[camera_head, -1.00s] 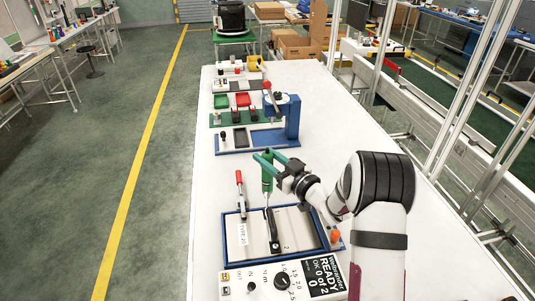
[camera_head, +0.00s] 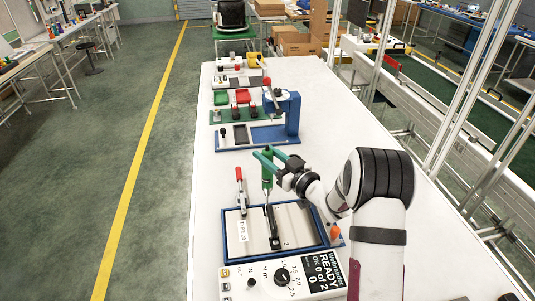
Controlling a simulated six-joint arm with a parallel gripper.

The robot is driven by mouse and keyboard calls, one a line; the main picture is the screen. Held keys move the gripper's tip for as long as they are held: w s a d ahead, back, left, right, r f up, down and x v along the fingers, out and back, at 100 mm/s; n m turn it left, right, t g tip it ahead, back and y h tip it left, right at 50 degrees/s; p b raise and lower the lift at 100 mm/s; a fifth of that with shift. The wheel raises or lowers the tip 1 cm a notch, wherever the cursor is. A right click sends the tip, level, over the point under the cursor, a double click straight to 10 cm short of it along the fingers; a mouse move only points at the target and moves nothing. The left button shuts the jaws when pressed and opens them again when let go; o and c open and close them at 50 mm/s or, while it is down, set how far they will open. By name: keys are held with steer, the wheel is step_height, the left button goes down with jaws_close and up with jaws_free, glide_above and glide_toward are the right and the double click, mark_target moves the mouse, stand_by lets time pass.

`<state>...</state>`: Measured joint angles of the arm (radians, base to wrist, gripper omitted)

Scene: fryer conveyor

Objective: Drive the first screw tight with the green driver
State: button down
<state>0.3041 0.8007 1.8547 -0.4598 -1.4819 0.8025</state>
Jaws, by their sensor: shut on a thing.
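My gripper (camera_head: 279,164) is shut on the green driver (camera_head: 267,172), which stands upright over the blue-framed fixture (camera_head: 226,253). A black bar-shaped part (camera_head: 273,228) lies in the fixture below the driver. The driver's tip comes down at the far end of this part; I cannot tell whether it touches a screw. The screws are too small to make out. The controller (camera_head: 300,281) at the front has a dial and a display reading READY, OK 0 of 2.
A red-handled clamp (camera_head: 240,184) stands at the fixture's left. An orange knob (camera_head: 335,234) is at its right. A blue press station (camera_head: 291,118) and red and green bins stand farther back. The white table (camera_head: 207,190) is clear along its left edge.

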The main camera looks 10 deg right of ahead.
steer(key=shift+f, duration=0.85)
stand_by(1.7)
steer(key=shift+r, duration=3.2)
